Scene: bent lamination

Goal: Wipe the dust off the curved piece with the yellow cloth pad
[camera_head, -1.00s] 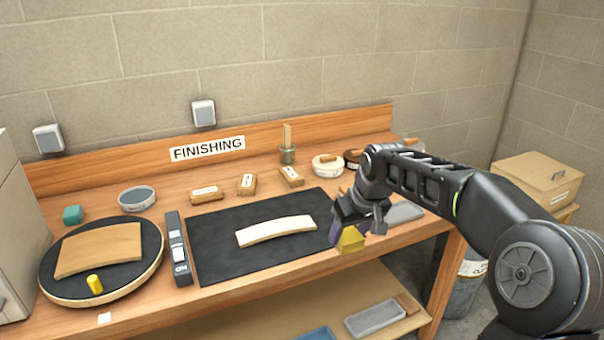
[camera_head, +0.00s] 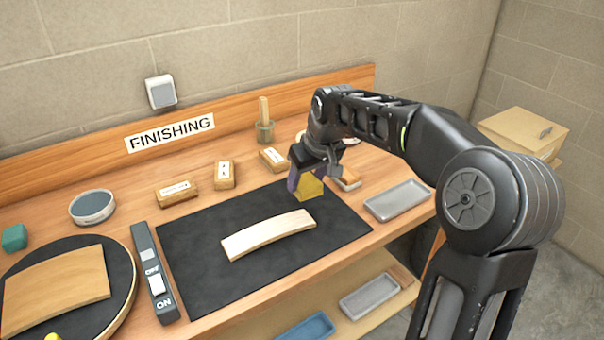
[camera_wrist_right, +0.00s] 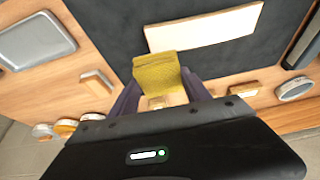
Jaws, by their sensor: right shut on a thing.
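The curved piece (camera_head: 268,235) is a pale wooden strip lying on the black mat (camera_head: 195,279). It also shows in the right wrist view (camera_wrist_right: 205,27). My right gripper (camera_head: 306,184) is shut on the yellow cloth pad (camera_head: 309,187), holding it near the mat's back right part, beyond the piece's right end. In the right wrist view the pad (camera_wrist_right: 158,72) sits between the fingers, apart from the curved piece. Whether the pad touches the mat I cannot tell. Dust on the piece is too fine to make out. My left gripper is not in view.
A round black turntable (camera_head: 122,281) with a wider curved board (camera_head: 55,291) stands at the left. A switch box (camera_head: 154,272) borders the mat. Labelled wooden blocks (camera_head: 177,193) line the back. A grey tray (camera_head: 398,200) lies right of the mat. The mat's front is clear.

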